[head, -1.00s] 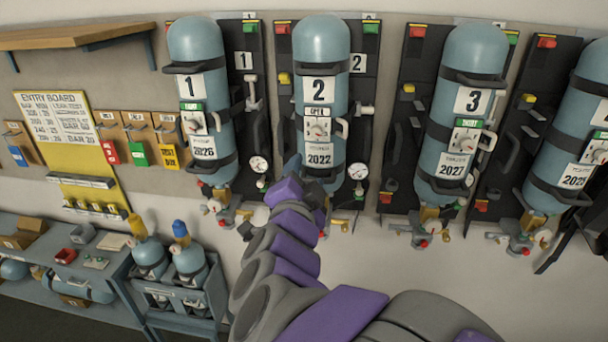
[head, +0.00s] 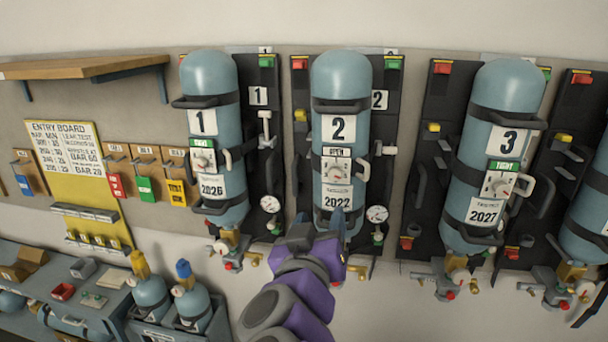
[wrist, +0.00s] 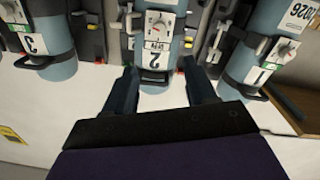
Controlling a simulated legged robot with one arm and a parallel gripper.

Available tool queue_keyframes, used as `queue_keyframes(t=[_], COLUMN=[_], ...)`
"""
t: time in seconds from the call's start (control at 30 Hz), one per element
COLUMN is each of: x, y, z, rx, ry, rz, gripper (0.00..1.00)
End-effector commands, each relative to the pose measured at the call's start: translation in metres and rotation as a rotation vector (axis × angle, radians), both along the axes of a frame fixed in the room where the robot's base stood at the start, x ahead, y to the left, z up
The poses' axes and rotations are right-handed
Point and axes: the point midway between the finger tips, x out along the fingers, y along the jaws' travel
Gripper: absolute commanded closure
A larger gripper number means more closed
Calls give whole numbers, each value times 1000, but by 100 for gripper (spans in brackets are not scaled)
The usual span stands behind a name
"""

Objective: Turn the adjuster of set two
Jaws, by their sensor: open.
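Set two is a blue cylinder (head: 338,82) strapped upright to a dark backboard, with a white "2" label (head: 339,129). A white plate with a round dial (head: 336,171) sits below that label, under a small tag that seems to read OPEN. A white handle (head: 386,150) points sideways at its right strap. I cannot tell which of these is the adjuster. In the wrist view, set two's dial (wrist: 158,22) appears upside down beyond the fingers. My gripper (wrist: 160,68) is open and empty, pointing at set two. In the head view, my gripper (head: 336,222) covers the cylinder's lower end.
Set one (head: 208,75) stands left and set three (head: 508,90) right, both close by. A pressure gauge (head: 377,214) hangs beside set two's lower right. A wooden shelf (head: 85,67) juts out at upper left. Small cylinders (head: 150,292) stand in a rack at lower left.

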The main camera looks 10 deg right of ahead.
Motion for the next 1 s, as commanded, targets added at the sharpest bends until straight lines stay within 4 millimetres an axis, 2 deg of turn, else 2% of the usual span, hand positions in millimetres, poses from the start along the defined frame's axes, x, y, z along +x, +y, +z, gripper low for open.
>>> queue_keyframes(t=[0.17, 0.47, 0.87, 1.0], x=[9, 37, 84, 106], y=[0, -10, -31, -37], z=[1, -1, -1, -3], rx=[-8, -6, -2, -4], ry=[0, 0, 1, 4], rz=[-5, -7, -4, -4], gripper=[44, 44, 44, 44])
